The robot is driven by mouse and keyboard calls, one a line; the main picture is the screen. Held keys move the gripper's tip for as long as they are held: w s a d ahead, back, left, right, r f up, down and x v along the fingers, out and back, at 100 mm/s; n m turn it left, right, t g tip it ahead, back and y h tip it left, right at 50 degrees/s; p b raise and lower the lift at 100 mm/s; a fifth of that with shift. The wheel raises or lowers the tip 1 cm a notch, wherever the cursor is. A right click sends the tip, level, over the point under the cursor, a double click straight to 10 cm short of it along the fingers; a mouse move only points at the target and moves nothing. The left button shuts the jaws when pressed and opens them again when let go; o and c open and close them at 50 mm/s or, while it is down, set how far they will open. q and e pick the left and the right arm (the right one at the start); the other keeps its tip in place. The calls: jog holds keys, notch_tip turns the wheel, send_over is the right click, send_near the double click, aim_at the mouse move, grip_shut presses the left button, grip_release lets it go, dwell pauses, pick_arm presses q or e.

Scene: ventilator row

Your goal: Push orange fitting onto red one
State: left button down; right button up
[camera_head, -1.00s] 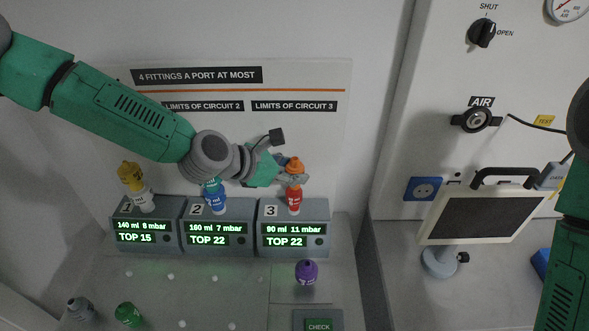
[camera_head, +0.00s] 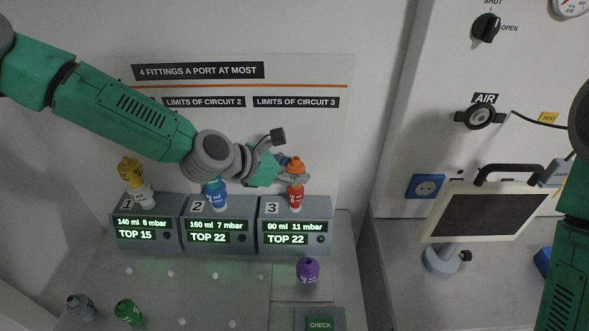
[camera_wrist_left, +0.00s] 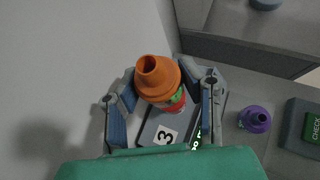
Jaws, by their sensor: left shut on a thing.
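The orange fitting (camera_head: 296,165) is above the red fitting (camera_head: 295,194), which stands upright on port 3. My left gripper (camera_head: 291,178) is shut on the orange fitting. In the left wrist view the orange fitting (camera_wrist_left: 159,77) sits between the fingers of my left gripper (camera_wrist_left: 160,86), with a little of the red fitting (camera_wrist_left: 174,107) below it. The two fittings look in line and touching or nearly so; the fingers hide the joint. My right gripper is not in view; only part of my right arm shows at the right edge.
Port 1 bears a white fitting (camera_head: 140,195) with a yellow one (camera_head: 130,171) on top. Port 2 bears a blue fitting (camera_head: 216,196). Loose purple (camera_head: 307,270), green (camera_head: 128,312) and grey (camera_head: 80,307) fittings stand on the bench. A screen (camera_head: 487,212) is at the right.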

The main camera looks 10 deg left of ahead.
pick_arm(q)
jog(key=shift+d, duration=0.1)
jog(key=c, duration=1)
grip_release()
jog(key=shift+s+a+r, duration=0.2)
jog(key=v, duration=1.1)
jog(key=shift+s+a, duration=0.1)
